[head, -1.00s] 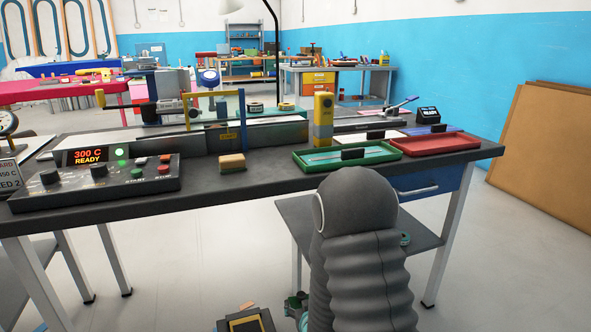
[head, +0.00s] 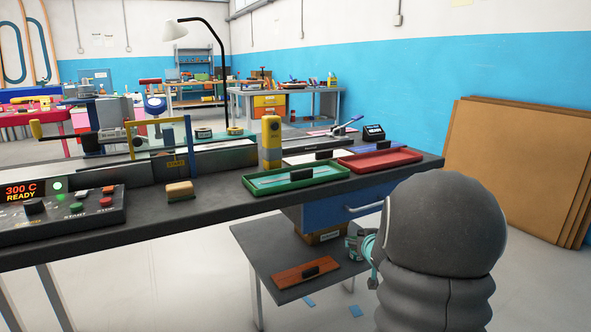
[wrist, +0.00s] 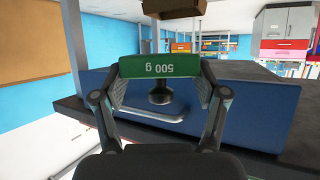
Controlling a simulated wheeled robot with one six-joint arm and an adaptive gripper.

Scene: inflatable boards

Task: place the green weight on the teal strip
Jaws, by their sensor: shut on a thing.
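A green weight (wrist: 180,68) marked "500 g" shows upside down in the wrist view. My gripper (wrist: 161,84) is shut on it, with one finger at each side; a dark round knob shows between the fingers. In the head view my arm is at the lower right, my gripper is mostly hidden behind it, and I cannot make out the weight there. A teal strip (head: 285,179) lies in the green tray (head: 254,191) on the bench, with a black block at its far edge. The gripper is apart from the tray, below the bench top by the drawer.
A red tray (head: 400,160) is right of the green one. A yellow post (head: 271,143) stands behind. The blue drawer (head: 345,207) hangs under the dark bench top. A low shelf holds a reddish plank (head: 290,275). A control box (head: 60,213) is at left.

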